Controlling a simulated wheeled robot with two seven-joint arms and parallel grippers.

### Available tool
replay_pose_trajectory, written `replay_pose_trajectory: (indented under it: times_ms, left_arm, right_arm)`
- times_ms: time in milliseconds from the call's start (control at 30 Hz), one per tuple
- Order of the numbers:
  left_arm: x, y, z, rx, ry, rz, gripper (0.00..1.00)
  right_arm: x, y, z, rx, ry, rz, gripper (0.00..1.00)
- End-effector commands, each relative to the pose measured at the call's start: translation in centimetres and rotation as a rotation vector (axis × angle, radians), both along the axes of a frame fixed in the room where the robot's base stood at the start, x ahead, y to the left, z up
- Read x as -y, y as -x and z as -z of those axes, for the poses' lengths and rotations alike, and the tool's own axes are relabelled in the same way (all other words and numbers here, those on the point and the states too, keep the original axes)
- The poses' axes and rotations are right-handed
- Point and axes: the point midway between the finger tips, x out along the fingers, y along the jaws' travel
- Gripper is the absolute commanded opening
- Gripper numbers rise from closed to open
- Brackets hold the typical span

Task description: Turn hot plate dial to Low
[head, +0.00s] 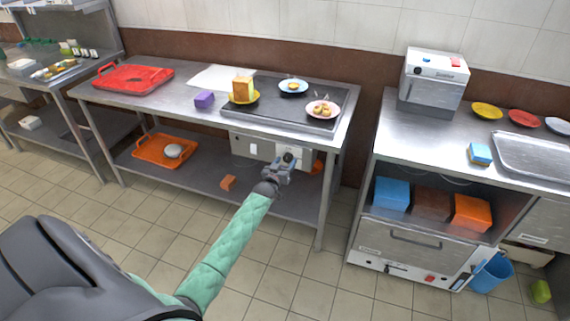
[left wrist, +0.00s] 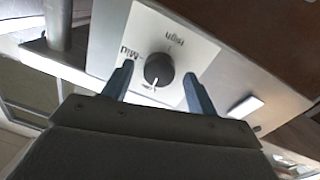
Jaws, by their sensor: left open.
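The hot plate (head: 333,124) is a dark flat top set in the steel table, with a pale control panel (head: 252,148) on its front. In the left wrist view the dial (left wrist: 159,70) is a dark round knob on a white plate (left wrist: 187,45) with the marks "High" and "Mid"; another mark below the knob is too small to read surely. A small white line shows at the knob's lower edge. My left gripper (head: 283,163) is in front of the panel, open, with one finger on each side of the knob. Contact with it is not clear. My right gripper is out of view.
A white switch (left wrist: 245,107) sits beside the dial plate. An orange tray (head: 166,150) is on the lower shelf.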

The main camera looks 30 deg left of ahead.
Motion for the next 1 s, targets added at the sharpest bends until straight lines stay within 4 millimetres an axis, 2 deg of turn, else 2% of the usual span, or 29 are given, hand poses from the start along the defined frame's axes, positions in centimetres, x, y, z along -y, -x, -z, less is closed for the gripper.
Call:
replay_pose_trajectory:
  times_ms: [400, 600, 1000]
  left_arm:
    - [0.9, 5.2, 0.3, -0.002, 0.000, 0.000, 0.58]
    - [1.2, 7.0, 0.3, -0.002, 0.000, -0.001, 0.58]
    - [1.2, 7.4, 0.1, -0.001, 0.000, -0.001, 0.58]
  right_arm:
    - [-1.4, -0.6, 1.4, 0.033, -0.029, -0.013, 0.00]
    - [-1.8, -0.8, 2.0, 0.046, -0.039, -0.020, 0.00]
    - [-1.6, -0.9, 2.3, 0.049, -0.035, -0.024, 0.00]
